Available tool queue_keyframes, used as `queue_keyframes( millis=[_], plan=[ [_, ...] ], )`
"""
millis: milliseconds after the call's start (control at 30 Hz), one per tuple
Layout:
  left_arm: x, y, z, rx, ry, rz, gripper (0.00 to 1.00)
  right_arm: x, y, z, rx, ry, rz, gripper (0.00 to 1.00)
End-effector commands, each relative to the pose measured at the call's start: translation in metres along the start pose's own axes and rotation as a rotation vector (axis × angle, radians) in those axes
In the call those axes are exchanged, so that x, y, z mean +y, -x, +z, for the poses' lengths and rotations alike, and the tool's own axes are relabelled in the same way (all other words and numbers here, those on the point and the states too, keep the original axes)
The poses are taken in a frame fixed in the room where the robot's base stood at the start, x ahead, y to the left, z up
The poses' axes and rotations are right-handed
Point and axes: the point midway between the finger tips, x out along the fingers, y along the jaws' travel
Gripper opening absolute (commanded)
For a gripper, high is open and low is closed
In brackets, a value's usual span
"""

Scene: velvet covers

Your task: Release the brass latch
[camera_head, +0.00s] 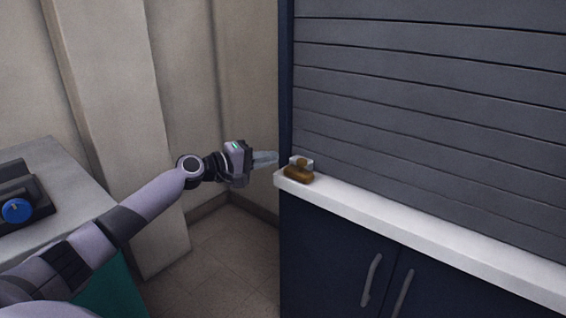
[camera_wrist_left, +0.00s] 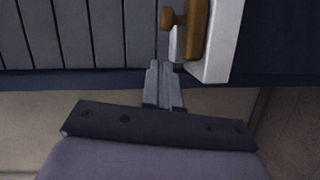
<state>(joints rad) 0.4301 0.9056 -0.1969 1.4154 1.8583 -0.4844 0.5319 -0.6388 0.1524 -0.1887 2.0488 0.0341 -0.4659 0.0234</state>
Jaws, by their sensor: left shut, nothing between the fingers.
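The brass latch (camera_head: 299,174) sits on the left end of the white ledge, against the foot of the grey slatted shutter. It has a brass bar and a small knob on a pale plate. In the left wrist view the latch (camera_wrist_left: 193,28) is at the top, right of centre. My left gripper (camera_head: 276,157) is shut and empty, its fingertips just left of the latch in the head view. In the wrist view the fingertips (camera_wrist_left: 161,66) are close to the latch plate; I cannot tell whether they touch. My right gripper is not in view.
The slatted shutter (camera_head: 430,110) stands above the white ledge (camera_head: 430,235), over dark blue doors with handles (camera_head: 372,280). A grey counter (camera_head: 75,172) at left holds a dark device with a blue knob (camera_head: 16,210). Beige walls stand behind; floor shows between counter and cabinet.

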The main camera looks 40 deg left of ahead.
Motion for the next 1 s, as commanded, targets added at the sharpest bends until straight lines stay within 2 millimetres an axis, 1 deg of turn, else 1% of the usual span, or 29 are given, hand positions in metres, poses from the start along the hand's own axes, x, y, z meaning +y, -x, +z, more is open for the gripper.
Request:
queue_keyframes(
  millis=[33,100,300,433,767,867,1000],
  plan=[
    [0.002,-0.006,0.005,-0.003,-0.001,0.001,0.00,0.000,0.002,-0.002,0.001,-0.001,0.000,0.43],
    [0.002,-0.013,0.012,-0.003,0.000,0.001,0.00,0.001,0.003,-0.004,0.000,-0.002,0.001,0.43],
    [0.001,-0.025,0.025,0.000,0.001,0.001,0.00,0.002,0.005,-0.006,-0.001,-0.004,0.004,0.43],
    [0.000,-0.029,0.028,-0.001,0.001,0.000,0.00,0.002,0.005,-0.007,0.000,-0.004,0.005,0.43],
    [0.000,-0.029,0.029,-0.001,0.001,0.000,0.00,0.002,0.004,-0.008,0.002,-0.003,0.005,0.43],
    [0.003,-0.030,0.032,-0.002,0.001,0.000,0.00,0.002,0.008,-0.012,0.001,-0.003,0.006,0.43],
    [0.008,-0.034,0.046,-0.005,0.005,-0.001,0.00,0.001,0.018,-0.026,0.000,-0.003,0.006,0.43]
  ],
)
